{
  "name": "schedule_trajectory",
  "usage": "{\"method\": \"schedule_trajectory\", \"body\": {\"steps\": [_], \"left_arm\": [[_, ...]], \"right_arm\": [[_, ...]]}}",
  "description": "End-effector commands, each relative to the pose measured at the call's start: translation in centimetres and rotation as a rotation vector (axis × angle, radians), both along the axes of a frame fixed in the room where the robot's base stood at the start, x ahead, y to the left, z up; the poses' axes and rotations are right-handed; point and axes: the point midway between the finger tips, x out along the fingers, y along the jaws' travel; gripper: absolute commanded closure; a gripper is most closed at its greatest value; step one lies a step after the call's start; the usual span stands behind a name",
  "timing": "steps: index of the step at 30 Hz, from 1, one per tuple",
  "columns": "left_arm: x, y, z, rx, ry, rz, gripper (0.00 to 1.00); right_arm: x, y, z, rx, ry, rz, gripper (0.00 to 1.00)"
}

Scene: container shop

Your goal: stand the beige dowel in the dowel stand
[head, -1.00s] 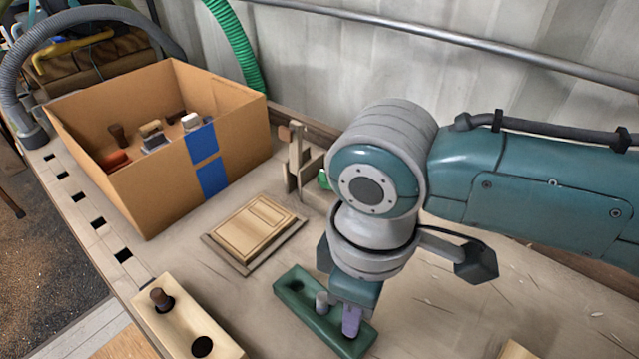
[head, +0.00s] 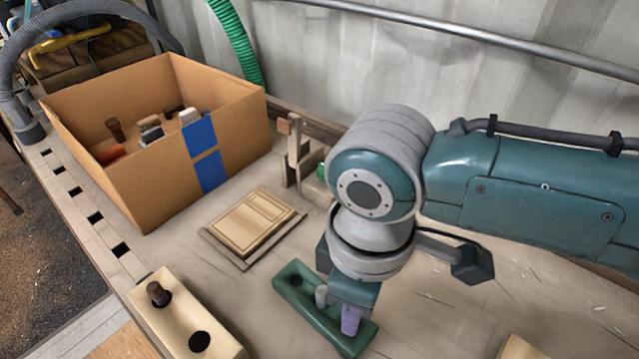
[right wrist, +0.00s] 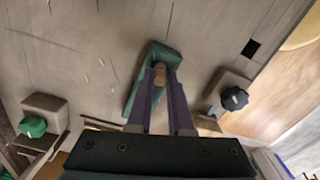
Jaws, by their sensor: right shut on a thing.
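The beige dowel (right wrist: 160,75) shows in the right wrist view between the purple fingers of my right gripper (right wrist: 160,86), which is shut on it. The dowel is over or in a green block (right wrist: 133,93); its lower end is hidden, so I cannot tell if it is seated. In the head view this green block (head: 289,291) has an open hole at its far left end. My right gripper (head: 350,321) points down at its near right part, and a short grey cylinder (head: 321,297) shows beside the finger. My left gripper is not in view.
A pale wooden block (head: 180,320) at the lower left holds a dark brown peg (head: 158,294) and has an open hole. A cardboard box (head: 160,185) with several items stands at the back left. A wooden panel (head: 252,222) lies between. Bench at right is mostly clear.

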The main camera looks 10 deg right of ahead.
Motion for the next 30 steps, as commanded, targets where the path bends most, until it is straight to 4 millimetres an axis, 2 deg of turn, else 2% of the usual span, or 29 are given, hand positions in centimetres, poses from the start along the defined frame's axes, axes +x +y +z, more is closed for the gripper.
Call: {"method": "schedule_trajectory", "body": {"steps": [10,11,19,30], "left_arm": [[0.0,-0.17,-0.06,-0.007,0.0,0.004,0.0],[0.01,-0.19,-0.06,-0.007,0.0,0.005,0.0],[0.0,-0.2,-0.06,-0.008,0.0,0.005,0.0],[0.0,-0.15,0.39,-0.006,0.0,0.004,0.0]], "right_arm": [[0.0,0.0,-0.12,0.0,0.0,0.0,1.0],[0.0,0.0,-0.12,0.0,0.0,0.0,0.78],[0.01,-0.01,-0.12,0.0,0.0,0.0,0.48],[0.01,-0.02,0.3,0.0,0.0,0.0,0.46]]}}
